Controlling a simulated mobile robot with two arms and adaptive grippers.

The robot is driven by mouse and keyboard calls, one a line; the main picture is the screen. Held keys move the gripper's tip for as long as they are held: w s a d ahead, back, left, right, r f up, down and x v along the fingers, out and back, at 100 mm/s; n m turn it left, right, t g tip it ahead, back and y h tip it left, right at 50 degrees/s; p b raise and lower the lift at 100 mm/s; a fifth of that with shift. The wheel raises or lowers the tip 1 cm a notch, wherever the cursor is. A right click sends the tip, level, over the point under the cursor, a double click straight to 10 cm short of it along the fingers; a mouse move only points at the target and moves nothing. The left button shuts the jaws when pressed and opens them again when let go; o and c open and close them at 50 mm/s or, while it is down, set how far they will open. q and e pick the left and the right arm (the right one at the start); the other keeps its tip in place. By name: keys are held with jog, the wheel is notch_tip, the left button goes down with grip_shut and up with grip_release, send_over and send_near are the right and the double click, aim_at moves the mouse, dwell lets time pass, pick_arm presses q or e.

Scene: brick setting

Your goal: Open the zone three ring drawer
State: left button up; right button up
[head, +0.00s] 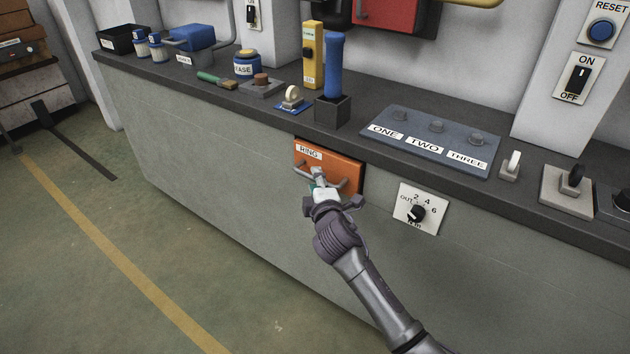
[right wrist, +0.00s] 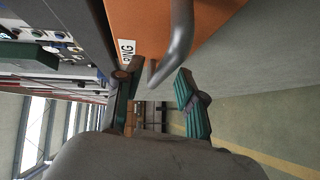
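The orange drawer front (head: 345,170) with a white RING label (head: 309,152) sits in the grey counter face, just under the worktop. It looks closed or nearly flush. Its grey bar handle (head: 340,184) runs across the lower part. My right gripper (head: 319,183) is at the handle and covers part of it. In the right wrist view, the drawer front (right wrist: 150,20) is at the top, and the curved handle (right wrist: 178,48) reaches down between the spread, green-padded fingers of the right gripper (right wrist: 160,95). Whether they touch the handle is unclear. My left gripper is out of view.
A white dial plate (head: 418,210) is on the counter face right of the drawer. Above, the worktop holds a ONE TWO THREE panel (head: 375,122), a blue-handled tool in a dark block (head: 332,110) and a small ring on a stand (head: 292,97). The floor in front is clear.

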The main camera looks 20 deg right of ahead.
jog(key=shift+w+d+f, duration=0.1)
jog(key=shift+w+f, duration=0.05)
jog(key=shift+w, duration=0.75)
grip_shut()
